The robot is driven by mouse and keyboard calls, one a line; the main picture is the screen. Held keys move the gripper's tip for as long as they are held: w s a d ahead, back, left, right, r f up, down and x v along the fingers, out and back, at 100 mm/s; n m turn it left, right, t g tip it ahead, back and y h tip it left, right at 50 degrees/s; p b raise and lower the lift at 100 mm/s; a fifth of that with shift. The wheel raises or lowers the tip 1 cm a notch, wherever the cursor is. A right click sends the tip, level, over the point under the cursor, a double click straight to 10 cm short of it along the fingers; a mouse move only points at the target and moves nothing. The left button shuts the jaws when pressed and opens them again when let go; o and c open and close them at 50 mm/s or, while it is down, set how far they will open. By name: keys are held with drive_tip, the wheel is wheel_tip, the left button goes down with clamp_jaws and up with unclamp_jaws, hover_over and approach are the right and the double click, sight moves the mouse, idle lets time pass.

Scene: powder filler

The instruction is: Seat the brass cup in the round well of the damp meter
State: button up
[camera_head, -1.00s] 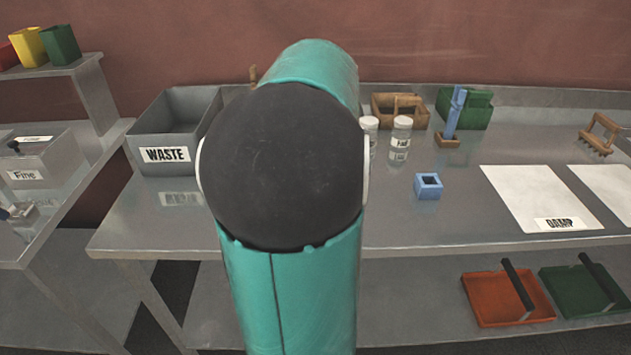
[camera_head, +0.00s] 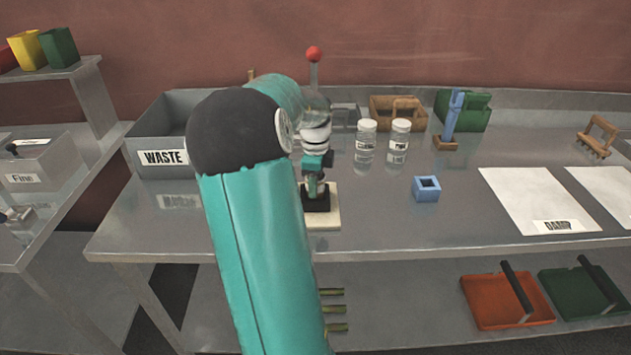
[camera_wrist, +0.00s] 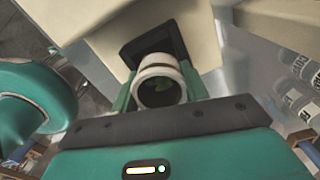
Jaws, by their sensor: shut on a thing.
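My gripper (camera_wrist: 157,95) has its teal fingers shut on either side of a small round cup (camera_wrist: 161,82), which I take for the brass cup. It looks pale with a brownish band, and its open mouth shows a dark inside with some green. Just beyond it is a cream body with a black square part, likely the damp meter (camera_wrist: 195,30). In the head view my gripper (camera_head: 313,184) points down over a black block on a cream base (camera_head: 324,221), likely the same meter. The round well is hidden, and I cannot tell whether the cup touches it.
A red-knobbed lever (camera_head: 314,54) rises behind my wrist. The grey WASTE bin (camera_head: 165,130) is at left. White mats (camera_head: 525,200) lie at right. The front middle of the bench is clear.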

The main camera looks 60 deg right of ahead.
drive_tip(key=o, duration=1)
drive_tip(key=shift+f, duration=0.1)
wheel_tip(320, 180, up, 12)
drive_tip(key=w+a+r+n+t, duration=0.2)
drive_tip(key=w+a+n, duration=0.55)
drive_tip(key=a, duration=0.45)
drive_tip(key=w+a+n+t, duration=0.1)
drive_tip(key=w+a+n, duration=0.2)
drive_tip(key=a+n, duration=0.9)
drive_tip(key=s+a+n+t, duration=0.1)
drive_tip(key=a+n, duration=0.3)
drive_tip(key=a, duration=0.4)
drive_tip(key=s+a+f+n, duration=0.1)
drive_tip(key=s+a+n, duration=0.2)
drive_tip(key=a+n, duration=0.2)
drive_tip(key=s+a+f+n+t, duration=0.1)
drive_tip(key=a+n, duration=0.4)
drive_tip(key=a, duration=0.7)
drive_tip(key=shift+s+f+t, duration=0.2)
drive_tip(key=shift+s+t, duration=0.1)
drive_tip(key=shift+s, duration=0.5)
